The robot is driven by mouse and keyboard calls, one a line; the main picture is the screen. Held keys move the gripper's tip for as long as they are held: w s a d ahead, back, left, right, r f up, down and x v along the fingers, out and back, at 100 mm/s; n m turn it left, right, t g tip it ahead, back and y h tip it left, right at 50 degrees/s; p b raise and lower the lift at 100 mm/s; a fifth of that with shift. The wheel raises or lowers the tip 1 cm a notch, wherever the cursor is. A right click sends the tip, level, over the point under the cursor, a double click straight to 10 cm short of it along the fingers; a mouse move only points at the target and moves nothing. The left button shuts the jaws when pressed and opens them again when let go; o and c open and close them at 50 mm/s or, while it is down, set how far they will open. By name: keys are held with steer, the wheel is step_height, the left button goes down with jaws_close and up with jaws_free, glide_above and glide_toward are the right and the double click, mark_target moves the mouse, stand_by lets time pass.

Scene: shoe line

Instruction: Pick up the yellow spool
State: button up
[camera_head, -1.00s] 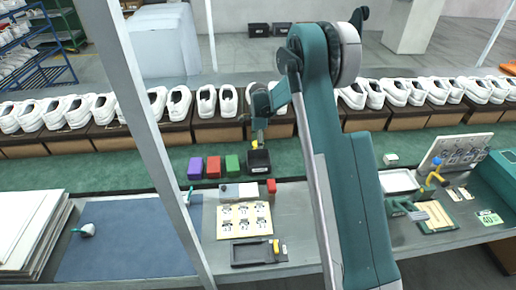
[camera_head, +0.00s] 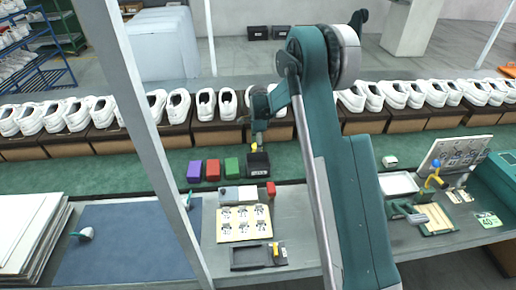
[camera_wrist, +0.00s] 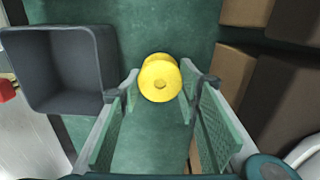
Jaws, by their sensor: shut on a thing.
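The yellow spool (camera_wrist: 160,78) is between the two fingertips of my gripper (camera_wrist: 158,82) in the wrist view, with its round end facing the camera. The green-padded fingers are shut on its sides. In the head view my gripper (camera_head: 257,137) is behind the black bin, and only a small yellow part of the spool (camera_head: 254,147) shows just above the bin's rim. I cannot tell whether the spool touches the green surface.
The black open bin (camera_wrist: 112,50) is close to the left of my gripper; it also shows in the head view (camera_head: 259,163). Purple, red and green blocks (camera_head: 213,169) stand left of it. Brown boxes with white shoes (camera_head: 205,104) line the far side.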

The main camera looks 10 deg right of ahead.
step_height(320, 180, up, 10)
steer(key=shift+f+p, duration=0.15)
steer(key=shift+p, duration=0.5)
stand_by(0.4)
